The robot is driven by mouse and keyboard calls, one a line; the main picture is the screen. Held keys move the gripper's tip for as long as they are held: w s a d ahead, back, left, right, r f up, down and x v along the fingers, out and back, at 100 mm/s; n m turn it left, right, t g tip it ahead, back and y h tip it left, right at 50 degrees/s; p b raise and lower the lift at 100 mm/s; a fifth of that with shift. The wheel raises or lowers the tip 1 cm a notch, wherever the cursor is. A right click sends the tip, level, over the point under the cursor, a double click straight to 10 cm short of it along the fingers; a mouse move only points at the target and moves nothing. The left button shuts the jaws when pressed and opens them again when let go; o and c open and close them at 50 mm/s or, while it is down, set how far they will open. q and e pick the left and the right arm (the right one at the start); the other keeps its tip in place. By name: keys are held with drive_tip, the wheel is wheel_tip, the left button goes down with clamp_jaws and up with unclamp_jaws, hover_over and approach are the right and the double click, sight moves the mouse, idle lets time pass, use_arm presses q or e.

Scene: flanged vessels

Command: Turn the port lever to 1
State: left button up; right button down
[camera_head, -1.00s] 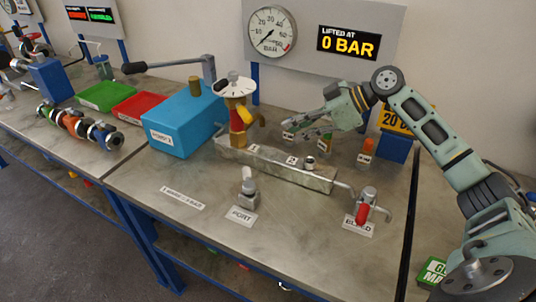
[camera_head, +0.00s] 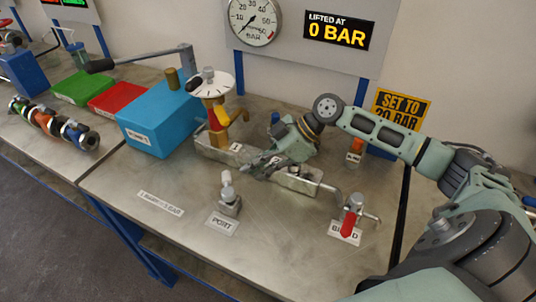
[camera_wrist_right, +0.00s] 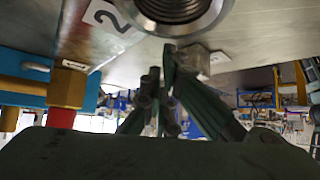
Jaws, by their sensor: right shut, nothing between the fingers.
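The port lever (camera_head: 226,182) is a short handle with a pale tip, pointing up in the picture from a small grey valve (camera_head: 229,205) behind the PORT label (camera_head: 222,224). My right gripper (camera_head: 254,172) is shut and empty, over the metal manifold block (camera_head: 215,155) and behind and right of the lever, apart from it. Its closed fingers (camera_wrist_right: 168,60) also show in the right wrist view, below a threaded socket and the 2 label (camera_wrist_right: 105,16). The gripper hides part of the block. My left gripper is not in view.
A red-handled bleed valve (camera_head: 349,222) stands at the right. A yellow and red valve with a white dial (camera_head: 211,83) rises behind the block. A blue box (camera_head: 155,125) is at the left. The front bench around the PORT label is clear.

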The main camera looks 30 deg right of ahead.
sight(227, 181)
drive_tip(key=shift+x, duration=0.95)
drive_tip(key=shift+a+f, duration=0.15)
drive_tip(key=shift+a, duration=0.1)
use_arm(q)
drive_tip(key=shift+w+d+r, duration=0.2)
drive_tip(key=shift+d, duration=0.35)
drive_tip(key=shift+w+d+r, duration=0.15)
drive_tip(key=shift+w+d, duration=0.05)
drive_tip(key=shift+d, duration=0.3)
use_arm(e)
drive_tip(key=shift+w, duration=0.15)
drive_tip(key=shift+w+a, duration=0.6)
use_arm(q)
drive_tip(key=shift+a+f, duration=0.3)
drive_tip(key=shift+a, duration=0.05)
